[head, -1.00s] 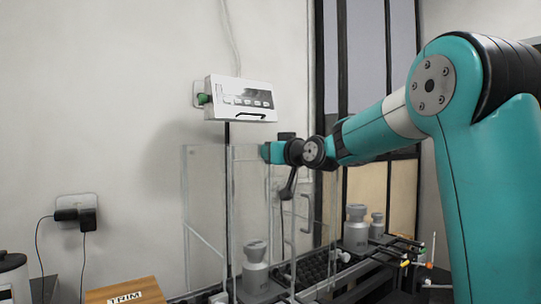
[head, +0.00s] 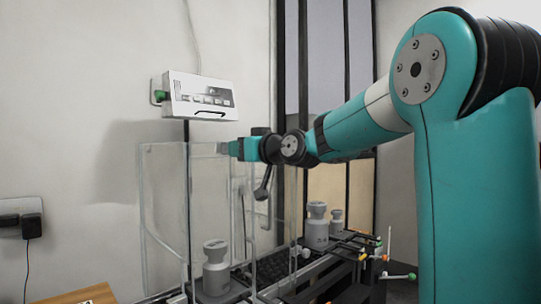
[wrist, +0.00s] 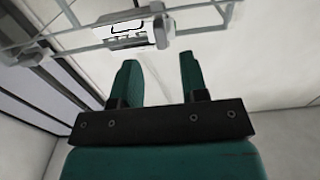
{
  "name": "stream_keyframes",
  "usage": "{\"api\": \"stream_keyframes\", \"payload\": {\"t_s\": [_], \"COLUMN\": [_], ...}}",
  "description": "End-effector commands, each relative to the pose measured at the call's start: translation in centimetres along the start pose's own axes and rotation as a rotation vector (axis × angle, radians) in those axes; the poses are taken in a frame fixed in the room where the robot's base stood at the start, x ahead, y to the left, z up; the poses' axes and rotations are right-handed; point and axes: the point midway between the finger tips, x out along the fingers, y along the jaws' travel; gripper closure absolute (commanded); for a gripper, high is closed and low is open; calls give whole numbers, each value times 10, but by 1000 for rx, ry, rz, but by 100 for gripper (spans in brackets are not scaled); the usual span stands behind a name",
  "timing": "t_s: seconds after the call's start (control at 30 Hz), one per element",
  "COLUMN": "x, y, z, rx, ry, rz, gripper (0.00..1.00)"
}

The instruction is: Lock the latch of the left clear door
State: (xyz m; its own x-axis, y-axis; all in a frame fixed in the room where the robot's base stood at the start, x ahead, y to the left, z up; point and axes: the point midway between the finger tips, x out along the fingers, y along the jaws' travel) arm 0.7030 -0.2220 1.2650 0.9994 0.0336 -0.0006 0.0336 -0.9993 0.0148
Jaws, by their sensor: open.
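The clear door panel (head: 163,215) stands upright at the left of the clear enclosure in the head view. Its latch cannot be made out there. My gripper (head: 228,148) is at the height of the enclosure's top edge, near the right part of the clear panels; I cannot tell whether it touches them. In the wrist view my gripper (wrist: 158,58) has its two green fingers apart with nothing between them. Beyond the fingertips a clear frame (wrist: 60,38) crosses the top of the picture, with a small grey block (wrist: 161,30) on it that may be a latch.
A white wall box (head: 200,97) with a black handle is behind the enclosure. A grey weight (head: 216,268) stands behind the clear panels, and another weight (head: 317,226) stands farther right. Coloured-tipped rods (head: 385,260) stick out at right. A wooden block (head: 75,297) lies at lower left.

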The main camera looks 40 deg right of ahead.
Motion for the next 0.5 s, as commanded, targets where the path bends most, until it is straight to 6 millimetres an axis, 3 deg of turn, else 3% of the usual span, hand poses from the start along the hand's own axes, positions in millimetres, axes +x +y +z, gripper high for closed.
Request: {"api": "stream_keyframes", "payload": {"t_s": [0.1,0.3,0.5], "x": [-34,-82,-109], "y": [1,2,2], "z": [3,2,1], "rx": [-2,-3,-1], "ry": [1,1,-1], "rz": [7,8,5], "gripper": [60,60,60]}}
